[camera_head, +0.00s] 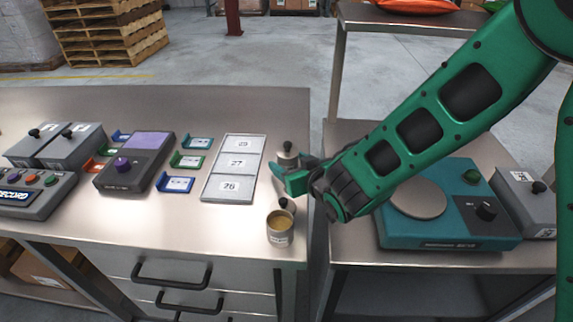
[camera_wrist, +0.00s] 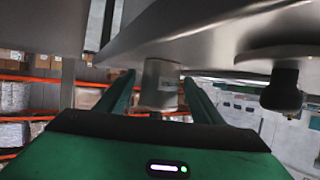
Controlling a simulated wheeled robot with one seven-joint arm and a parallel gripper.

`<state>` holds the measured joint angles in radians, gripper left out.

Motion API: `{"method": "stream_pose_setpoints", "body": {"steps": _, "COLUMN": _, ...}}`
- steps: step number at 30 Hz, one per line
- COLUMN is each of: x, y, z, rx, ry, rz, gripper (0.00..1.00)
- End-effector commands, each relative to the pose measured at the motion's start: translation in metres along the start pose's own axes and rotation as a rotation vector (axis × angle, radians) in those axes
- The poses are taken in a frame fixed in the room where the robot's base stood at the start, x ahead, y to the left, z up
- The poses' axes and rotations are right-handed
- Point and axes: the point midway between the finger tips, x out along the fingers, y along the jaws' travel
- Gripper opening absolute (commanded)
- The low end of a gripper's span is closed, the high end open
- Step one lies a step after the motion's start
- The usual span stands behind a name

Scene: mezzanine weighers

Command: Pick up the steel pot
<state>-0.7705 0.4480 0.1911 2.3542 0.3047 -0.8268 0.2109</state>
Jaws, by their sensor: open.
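A small steel cylinder with a dark top, which looks like the steel pot (camera_head: 288,157), stands at the right edge of the left steel bench, beside my gripper (camera_head: 285,180). My gripper is open, low over the bench edge, with its fingers pointing left. In the wrist view, which appears upside down, a grey cylinder that seems to be the same pot (camera_wrist: 160,85) shows between the two fingers (camera_wrist: 160,95). I cannot tell whether either finger touches it. Its top is partly hidden by my gripper's body in that view.
A tan-topped cup (camera_head: 280,230) and a black-knobbed piece (camera_head: 286,204) stand close by, nearer the bench front. A numbered tray (camera_head: 208,188) lies left of the gripper. A teal scale (camera_head: 450,233) stands on the right bench. A narrow gap separates the benches.

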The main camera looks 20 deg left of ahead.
Motion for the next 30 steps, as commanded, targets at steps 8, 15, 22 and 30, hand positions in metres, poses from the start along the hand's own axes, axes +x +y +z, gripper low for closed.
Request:
{"method": "stream_pose_setpoints", "body": {"steps": 8, "x": 0.009, "y": 0.0, "z": 0.0, "rx": 0.0, "ry": 0.0, "rz": 0.0, "gripper": 0.61}}
{"method": "stream_pose_setpoints", "body": {"steps": 15, "x": 0.008, "y": 0.0, "z": 0.0, "rx": 0.0, "ry": 0.0, "rz": 0.0, "gripper": 0.23}}
{"method": "stream_pose_setpoints", "body": {"steps": 22, "x": 0.008, "y": 0.0, "z": -0.001, "rx": 0.0, "ry": 0.002, "rz": 0.0, "gripper": 0.06}}
{"method": "stream_pose_setpoints", "body": {"steps": 30, "x": 0.004, "y": 0.0, "z": -0.013, "rx": 0.002, "ry": 0.004, "rz": 0.001, "gripper": 0.06}}
